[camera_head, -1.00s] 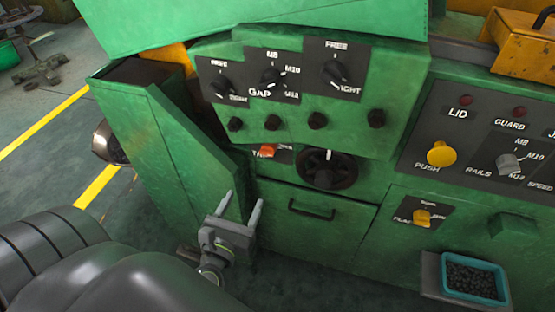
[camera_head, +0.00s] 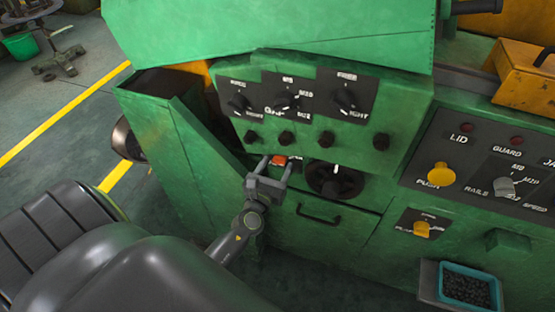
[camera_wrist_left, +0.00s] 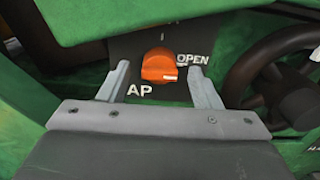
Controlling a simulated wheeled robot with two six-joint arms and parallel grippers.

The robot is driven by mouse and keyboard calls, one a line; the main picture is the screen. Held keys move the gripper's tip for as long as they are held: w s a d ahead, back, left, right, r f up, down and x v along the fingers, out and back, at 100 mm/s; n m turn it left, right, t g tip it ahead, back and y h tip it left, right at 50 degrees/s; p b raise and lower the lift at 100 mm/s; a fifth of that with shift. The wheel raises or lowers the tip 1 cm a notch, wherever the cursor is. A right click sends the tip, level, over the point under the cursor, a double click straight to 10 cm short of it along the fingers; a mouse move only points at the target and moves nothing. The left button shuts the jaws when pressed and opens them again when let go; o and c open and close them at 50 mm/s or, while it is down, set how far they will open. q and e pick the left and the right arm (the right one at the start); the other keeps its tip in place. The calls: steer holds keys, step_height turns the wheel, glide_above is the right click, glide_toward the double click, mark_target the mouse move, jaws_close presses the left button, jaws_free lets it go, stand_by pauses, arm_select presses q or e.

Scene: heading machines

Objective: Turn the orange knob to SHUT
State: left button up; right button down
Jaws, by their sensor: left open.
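The orange knob (camera_wrist_left: 160,66) sits on a dark label plate (camera_wrist_left: 125,45) on the green machine, under an overhanging green panel. The word OPEN is to the knob's right and the letters AP are at its lower left; I cannot see the word SHUT. A pale mark on the knob is at its right side, toward OPEN. In the head view the knob (camera_head: 278,160) shows between my left fingertips. My left gripper (camera_wrist_left: 160,72) is open, one finger on each side of the knob, with gaps to it. My right gripper is not in view.
A black handwheel (camera_head: 336,181) is close on the right of the knob, and shows large in the wrist view (camera_wrist_left: 280,80). The overhanging panel with black knobs (camera_head: 302,97) is just above. A drawer handle (camera_head: 318,213) is below. A blue bin (camera_head: 468,287) stands at lower right.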

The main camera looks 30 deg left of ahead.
arm_select(q)
steer(key=shift+x, duration=0.85)
steer(key=c, duration=1)
